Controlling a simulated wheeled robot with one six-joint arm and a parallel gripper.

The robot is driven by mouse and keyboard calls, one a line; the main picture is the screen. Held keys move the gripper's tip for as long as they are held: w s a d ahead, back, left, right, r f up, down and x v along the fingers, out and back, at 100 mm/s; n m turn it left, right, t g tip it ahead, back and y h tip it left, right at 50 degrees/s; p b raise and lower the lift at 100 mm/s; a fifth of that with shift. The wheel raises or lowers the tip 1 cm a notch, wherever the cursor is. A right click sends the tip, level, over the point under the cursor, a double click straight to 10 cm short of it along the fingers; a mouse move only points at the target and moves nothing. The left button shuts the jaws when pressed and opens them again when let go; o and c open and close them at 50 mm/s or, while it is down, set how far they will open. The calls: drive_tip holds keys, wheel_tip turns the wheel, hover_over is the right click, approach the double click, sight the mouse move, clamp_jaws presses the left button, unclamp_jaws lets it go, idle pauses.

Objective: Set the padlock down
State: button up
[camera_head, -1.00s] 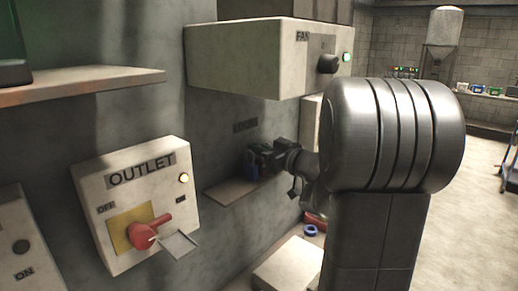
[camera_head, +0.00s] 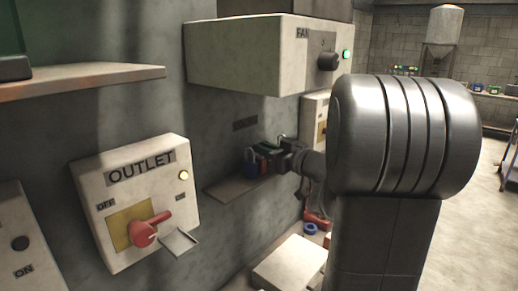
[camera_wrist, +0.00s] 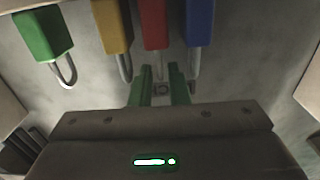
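In the wrist view a green padlock (camera_wrist: 43,33), a yellow padlock (camera_wrist: 111,26), a red padlock (camera_wrist: 154,24) and a blue padlock (camera_wrist: 199,22) stand in a row, their shackles toward my gripper. My gripper (camera_wrist: 160,72) has a gap between its green-tipped fingers and holds nothing. The red padlock's shackle end is at the fingertips; whether it lies between them is hard to tell. In the head view the padlocks, blue (camera_head: 252,163) and red (camera_head: 263,155) among them, stand on a small wall shelf (camera_head: 232,190), just left of my gripper (camera_head: 278,155).
The fan box (camera_head: 245,58) juts from the wall above the shelf. The outlet box (camera_head: 120,185) with a red handle and a higher shelf (camera_head: 90,82) are to the left. A pale box (camera_head: 290,262) is below. Open floor (camera_head: 475,230) lies to the right.

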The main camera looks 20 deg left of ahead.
drive_tip(key=b+v, duration=0.1)
drive_tip(key=v, duration=0.8)
drive_tip(key=shift+s+d, duration=0.15)
drive_tip(key=shift+d, duration=0.25)
drive_tip(key=shift+a, duration=0.1)
idle(1.0)
